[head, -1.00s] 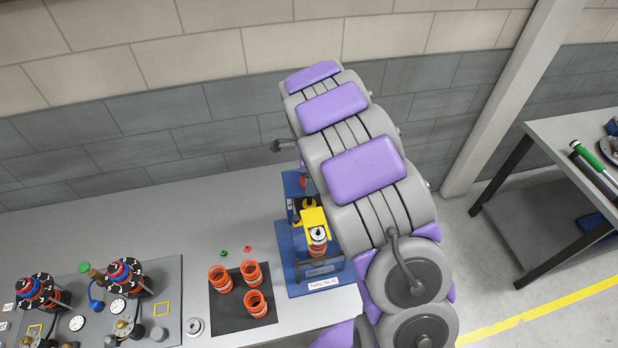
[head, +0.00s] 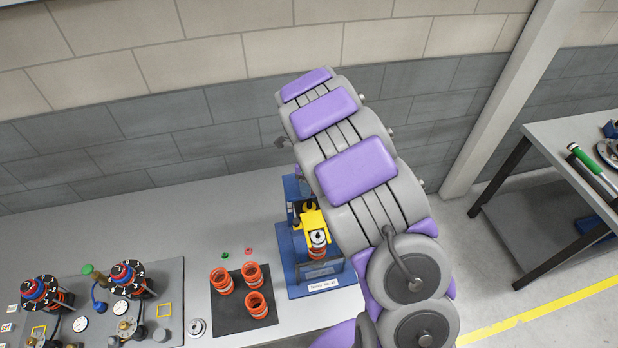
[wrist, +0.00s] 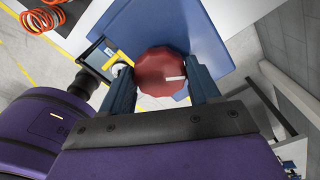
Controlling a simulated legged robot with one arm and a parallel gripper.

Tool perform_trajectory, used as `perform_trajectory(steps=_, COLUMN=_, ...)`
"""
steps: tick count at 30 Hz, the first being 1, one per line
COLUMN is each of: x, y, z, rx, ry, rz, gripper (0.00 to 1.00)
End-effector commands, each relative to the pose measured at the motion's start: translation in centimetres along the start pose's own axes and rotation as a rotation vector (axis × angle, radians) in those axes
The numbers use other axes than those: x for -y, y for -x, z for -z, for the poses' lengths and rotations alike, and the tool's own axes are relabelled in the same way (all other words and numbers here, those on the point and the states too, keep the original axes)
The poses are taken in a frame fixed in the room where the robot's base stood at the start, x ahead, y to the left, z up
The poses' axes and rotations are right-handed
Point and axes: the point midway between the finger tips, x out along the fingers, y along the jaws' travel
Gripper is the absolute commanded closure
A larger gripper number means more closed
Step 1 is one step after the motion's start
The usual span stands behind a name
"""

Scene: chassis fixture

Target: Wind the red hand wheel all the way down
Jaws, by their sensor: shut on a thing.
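The red hand wheel (wrist: 160,70) shows in the wrist view, a faceted knob with a white mark pointing right. My gripper (wrist: 162,85) has its two dark fingers on either side of the wheel and is shut on it. The blue fixture (head: 297,262) stands on the bench in the head view, with a yellow part (head: 314,228) above an orange-red cylinder (head: 317,252). In the head view my arm hides the wheel and my gripper. How far down the wheel sits cannot be seen.
Left of the fixture, a dark mat (head: 243,310) holds several orange coils. A grey panel (head: 172,285) with gauges and dials lies farther left. A brick wall (head: 110,80) stands behind the bench. A second table (head: 570,130) with tools is at the right.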

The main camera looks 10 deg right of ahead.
Motion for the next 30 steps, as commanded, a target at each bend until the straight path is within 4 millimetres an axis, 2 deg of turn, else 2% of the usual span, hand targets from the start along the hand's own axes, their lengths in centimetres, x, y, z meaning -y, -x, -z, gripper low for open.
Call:
perform_trajectory(steps=18, x=0.01, y=0.26, z=-0.01, rx=0.003, ry=-0.818, rz=0.000, gripper=0.73)
perform_trajectory(steps=22, x=0.00, y=0.16, z=-0.04, rx=0.003, ry=-0.888, rz=0.001, gripper=0.73)
perform_trajectory(steps=28, x=0.00, y=0.12, z=-0.06, rx=0.004, ry=-0.894, rz=0.001, gripper=0.73)
perform_trajectory(steps=29, x=0.00, y=0.11, z=-0.06, rx=0.004, ry=-0.894, rz=0.001, gripper=0.37)
perform_trajectory(steps=30, x=0.00, y=0.11, z=-0.05, rx=0.004, ry=-0.894, rz=0.001, gripper=0.33)
